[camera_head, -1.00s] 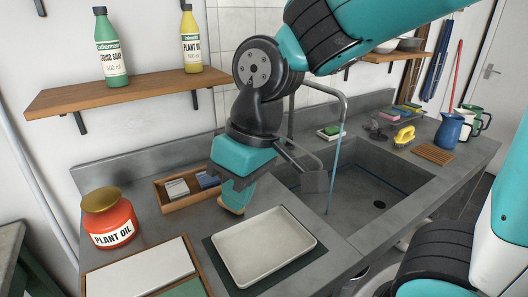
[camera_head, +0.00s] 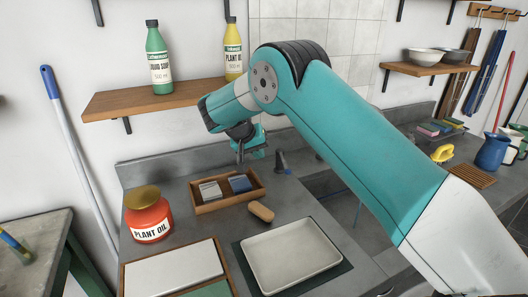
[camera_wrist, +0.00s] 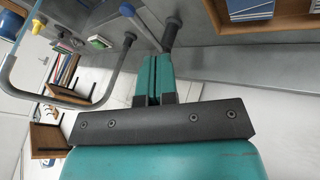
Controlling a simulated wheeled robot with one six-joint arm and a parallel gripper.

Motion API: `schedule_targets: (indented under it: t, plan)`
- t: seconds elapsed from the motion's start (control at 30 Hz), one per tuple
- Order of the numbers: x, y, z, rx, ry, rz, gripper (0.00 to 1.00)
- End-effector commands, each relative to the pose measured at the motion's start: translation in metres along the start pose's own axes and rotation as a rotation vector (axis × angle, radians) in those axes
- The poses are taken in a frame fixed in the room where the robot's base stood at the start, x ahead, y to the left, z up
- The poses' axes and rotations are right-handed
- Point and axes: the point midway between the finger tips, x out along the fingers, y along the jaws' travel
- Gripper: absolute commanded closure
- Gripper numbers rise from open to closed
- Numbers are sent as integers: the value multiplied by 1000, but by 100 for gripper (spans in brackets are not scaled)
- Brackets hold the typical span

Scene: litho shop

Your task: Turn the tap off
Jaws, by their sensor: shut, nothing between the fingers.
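The tap's grey curved spout (camera_wrist: 98,98) shows on the left of the wrist view; in the head view my arm hides most of it. A dark upright handle-like part (camera_head: 281,162) stands behind the sink's left end. It also shows in the wrist view (camera_wrist: 171,34), just beside and beyond my fingertips; I cannot tell whether they touch.
A wooden tray (camera_head: 228,204) with small boxes is below my gripper. A wooden shelf (camera_head: 170,98) with two bottles is close to my wrist.

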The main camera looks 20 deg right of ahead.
Motion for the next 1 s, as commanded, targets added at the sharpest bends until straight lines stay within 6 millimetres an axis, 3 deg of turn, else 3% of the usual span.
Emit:
schedule_targets:
  t: [0.37,0.6,1.0]
  plan:
    - [78,2,0,-1,-4,2,100]
    - [94,29,2,-1,-2,-1,100]
    - [100,33,4,-2,-2,-1,100]
